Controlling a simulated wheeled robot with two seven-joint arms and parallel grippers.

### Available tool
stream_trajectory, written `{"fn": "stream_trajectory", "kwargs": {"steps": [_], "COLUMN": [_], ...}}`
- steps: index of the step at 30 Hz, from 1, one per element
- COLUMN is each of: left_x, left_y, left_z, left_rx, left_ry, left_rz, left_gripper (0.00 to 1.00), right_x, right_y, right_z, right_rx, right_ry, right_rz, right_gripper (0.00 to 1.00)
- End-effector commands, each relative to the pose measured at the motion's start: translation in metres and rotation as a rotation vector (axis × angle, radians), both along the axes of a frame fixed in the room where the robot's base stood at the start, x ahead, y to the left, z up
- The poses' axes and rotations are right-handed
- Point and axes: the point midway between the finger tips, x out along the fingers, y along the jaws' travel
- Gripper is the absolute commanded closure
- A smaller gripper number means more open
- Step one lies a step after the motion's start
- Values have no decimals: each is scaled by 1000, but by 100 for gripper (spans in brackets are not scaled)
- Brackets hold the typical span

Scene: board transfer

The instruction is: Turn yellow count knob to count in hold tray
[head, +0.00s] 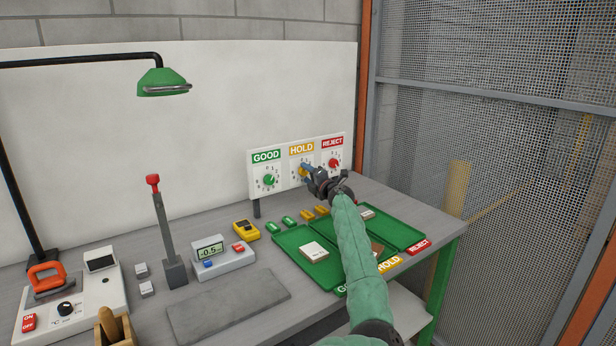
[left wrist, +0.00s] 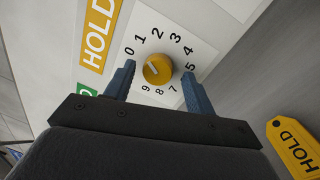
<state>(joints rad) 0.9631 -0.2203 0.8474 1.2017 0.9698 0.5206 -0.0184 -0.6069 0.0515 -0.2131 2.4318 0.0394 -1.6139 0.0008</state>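The yellow count knob (left wrist: 158,69) is on the white HOLD dial, ringed by digits, with a pale pointer mark that looks turned toward the low digits 0 and 1. In the head view the HOLD dial (head: 301,160) is the middle one on the panel, its knob partly covered by my left gripper (head: 308,172). In the left wrist view the blue fingers (left wrist: 159,88) are open, one on each side of the knob, with gaps. The green hold tray (head: 393,250) is partly hidden by my left arm; a brown piece (head: 377,247) lies in it. My right gripper is not in view.
The GOOD dial (head: 268,180) and REJECT dial (head: 333,163) flank the HOLD dial. The good tray (head: 290,240) holds a white board (head: 315,251). A scale (head: 222,258), a lever press (head: 172,268) and a grey mat (head: 228,304) stand to the left.

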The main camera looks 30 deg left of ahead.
Motion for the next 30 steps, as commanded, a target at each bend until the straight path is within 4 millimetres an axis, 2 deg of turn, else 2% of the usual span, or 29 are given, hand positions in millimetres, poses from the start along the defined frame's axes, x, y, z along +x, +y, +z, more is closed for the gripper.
{"fn": "stream_trajectory", "kwargs": {"steps": [7, 21, 30], "left_x": [-2, -25, -30], "left_y": [-6, -61, -72], "left_z": [0, -8, -8], "left_rx": [0, -1, 0], "left_ry": [-1, 0, 1], "left_rz": [-1, -1, 0], "left_gripper": [45, 45, 45], "right_x": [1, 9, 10], "right_y": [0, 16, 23], "right_z": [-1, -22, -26], "right_rx": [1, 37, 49], "right_ry": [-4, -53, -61], "right_rz": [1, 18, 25], "right_gripper": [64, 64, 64]}}
